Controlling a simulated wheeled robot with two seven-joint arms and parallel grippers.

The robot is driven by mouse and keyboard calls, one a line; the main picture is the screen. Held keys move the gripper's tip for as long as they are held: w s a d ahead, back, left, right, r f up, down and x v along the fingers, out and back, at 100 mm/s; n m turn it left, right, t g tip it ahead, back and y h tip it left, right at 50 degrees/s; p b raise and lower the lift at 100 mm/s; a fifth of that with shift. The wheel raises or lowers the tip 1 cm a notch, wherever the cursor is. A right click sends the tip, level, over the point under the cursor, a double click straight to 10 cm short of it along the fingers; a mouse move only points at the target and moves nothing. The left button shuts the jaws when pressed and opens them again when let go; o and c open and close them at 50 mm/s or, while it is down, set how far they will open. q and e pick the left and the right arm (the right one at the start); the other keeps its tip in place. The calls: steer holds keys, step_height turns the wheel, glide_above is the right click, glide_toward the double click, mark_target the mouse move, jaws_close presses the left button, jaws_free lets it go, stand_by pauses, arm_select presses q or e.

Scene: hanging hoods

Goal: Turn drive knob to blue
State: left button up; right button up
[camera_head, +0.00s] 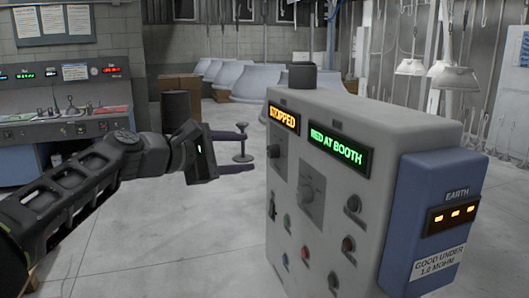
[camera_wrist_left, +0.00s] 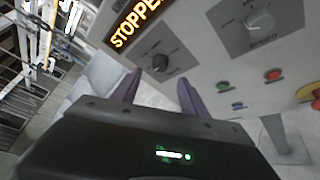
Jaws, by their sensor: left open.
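A grey control box (camera_head: 350,115) stands at centre right. Its front carries a dark knob (camera_head: 274,151) on a plate below the lit "STOPPED" display (camera_head: 284,118); its label is too small to read. In the left wrist view this dark knob (camera_wrist_left: 160,62) lies just beyond the fingers. A second knob (camera_head: 306,194), marked "SPEED" in the wrist view (camera_wrist_left: 260,21), sits to its right. My left gripper (camera_head: 240,151) is open and empty, its purple fingers pointing at the box front, apart from the dark knob. No blue mark beside the dark knob can be made out. My right gripper is out of view.
Several coloured buttons (camera_head: 304,252) sit lower on the box. A green-lit display (camera_head: 336,148) reads "...ED AT BOOTH". A blue "EARTH" unit (camera_head: 436,215) is on the box's right side. A console (camera_head: 66,110) stands at far left. A small dark stool (camera_head: 243,156) stands behind the fingers.

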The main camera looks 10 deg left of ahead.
mark_target(269, 152)
arm_select(q)
steer(key=p+x, duration=0.1)
steer(key=x, duration=0.6)
steer(key=shift+w+d+f, duration=0.1)
steer(key=shift+w+d, duration=0.1)
steer(key=shift+w, duration=0.1)
jaws_close()
stand_by(0.4)
